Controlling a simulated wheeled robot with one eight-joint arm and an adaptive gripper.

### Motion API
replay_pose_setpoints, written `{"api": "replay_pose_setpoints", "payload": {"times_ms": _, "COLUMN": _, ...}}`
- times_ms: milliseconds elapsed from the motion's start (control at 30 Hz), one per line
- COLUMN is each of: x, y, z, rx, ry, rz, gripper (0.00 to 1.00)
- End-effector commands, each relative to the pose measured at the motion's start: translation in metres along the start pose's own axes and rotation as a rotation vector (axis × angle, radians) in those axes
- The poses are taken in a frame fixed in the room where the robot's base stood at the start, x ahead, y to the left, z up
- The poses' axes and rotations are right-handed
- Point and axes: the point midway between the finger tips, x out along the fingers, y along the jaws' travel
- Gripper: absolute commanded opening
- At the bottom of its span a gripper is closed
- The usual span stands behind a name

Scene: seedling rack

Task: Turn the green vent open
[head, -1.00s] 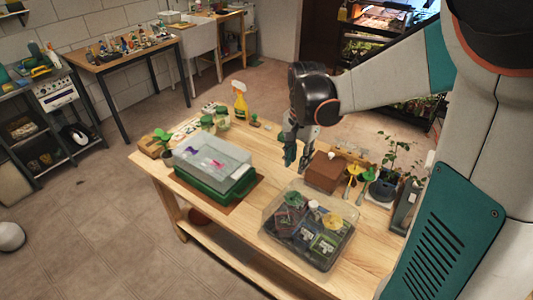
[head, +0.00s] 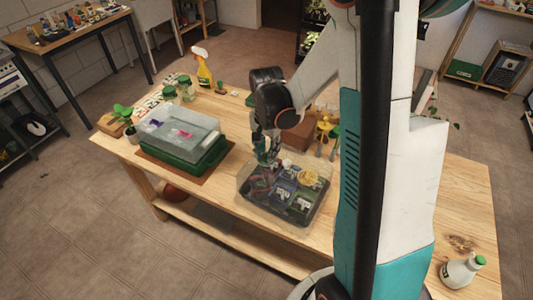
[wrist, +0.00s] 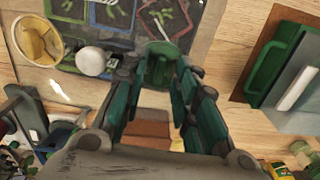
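A clear-lidded seedling tray (head: 292,216) stands at the front middle of the bench. Its lid carries a round yellow vent (head: 308,176) and a white knob (head: 286,163); both also show in the wrist view, the yellow vent (wrist: 36,40) at upper left, the knob (wrist: 92,61) beside it. My gripper (head: 267,160) points down over the lid's back left part. In the wrist view the green vent (wrist: 162,48) shows between the fingertips of my gripper (wrist: 161,78). The fingers are apart; whether they touch the vent cannot be told. In the head view my gripper hides the vent.
A second box with a greyish lid (head: 180,132) and green base (head: 185,158) stands left on a brown mat. A brown box (head: 298,136) and yellow items stand behind the tray. A spray bottle (head: 202,66) is at the back, a white bottle (head: 462,270) at right.

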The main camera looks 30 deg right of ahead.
Motion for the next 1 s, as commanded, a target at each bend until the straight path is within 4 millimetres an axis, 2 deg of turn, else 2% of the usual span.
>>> {"api": "replay_pose_setpoints", "payload": {"times_ms": 367, "x": 0.0052, "y": 0.0001, "z": 0.0, "rx": 0.0, "ry": 0.0, "rz": 0.0, "gripper": 0.28}}
{"api": "replay_pose_setpoints", "payload": {"times_ms": 400, "x": 0.0051, "y": 0.0001, "z": 0.0, "rx": 0.0, "ry": 0.0, "rz": 0.0, "gripper": 0.18}}
{"api": "replay_pose_setpoints", "payload": {"times_ms": 500, "x": 0.0051, "y": 0.0001, "z": 0.0, "rx": 0.0, "ry": 0.0, "rz": 0.0, "gripper": 0.0}}
{"api": "replay_pose_setpoints", "payload": {"times_ms": 1000, "x": 0.0054, "y": 0.0001, "z": 0.0002, "rx": -0.058, "ry": 0.0, "rz": 0.0, "gripper": 0.0}}
